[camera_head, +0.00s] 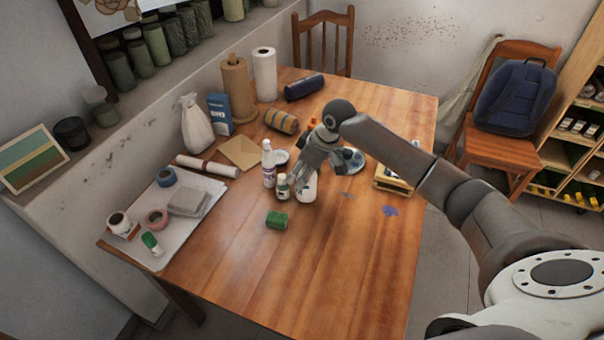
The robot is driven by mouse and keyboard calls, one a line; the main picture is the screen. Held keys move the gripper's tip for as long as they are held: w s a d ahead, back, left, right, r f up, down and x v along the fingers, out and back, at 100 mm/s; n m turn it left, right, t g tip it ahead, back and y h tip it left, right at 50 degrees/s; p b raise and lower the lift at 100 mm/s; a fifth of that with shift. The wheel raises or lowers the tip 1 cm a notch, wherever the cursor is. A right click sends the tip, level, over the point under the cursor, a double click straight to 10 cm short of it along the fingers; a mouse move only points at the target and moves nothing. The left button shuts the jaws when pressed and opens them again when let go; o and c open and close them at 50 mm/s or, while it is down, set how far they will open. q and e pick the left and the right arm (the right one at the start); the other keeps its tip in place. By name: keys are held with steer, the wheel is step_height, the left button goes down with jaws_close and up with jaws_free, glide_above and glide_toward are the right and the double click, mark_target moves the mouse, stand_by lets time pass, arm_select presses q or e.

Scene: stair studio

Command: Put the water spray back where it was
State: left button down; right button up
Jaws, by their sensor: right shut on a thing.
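My right gripper (309,170) reaches down over the middle of the wooden table and is shut on a white bottle, which looks like the water spray (307,190). Only the lower white body of the bottle shows below the fingers; its upper part is hidden by the gripper. It looks upright, at or just above the tabletop; I cannot tell which. My left gripper is not in view.
Close left of the held bottle stand a small green-and-white bottle (282,187) and a taller white bottle (268,164). A wooden tray (394,184) is to the right. The table's front (310,280) is clear.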

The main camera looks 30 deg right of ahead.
steer(key=shift+f, duration=0.7)
steer(key=shift+f, duration=0.15)
steer(key=o, duration=1.5)
steer(key=v, duration=1.2)
steer(key=shift+s+d, duration=0.1)
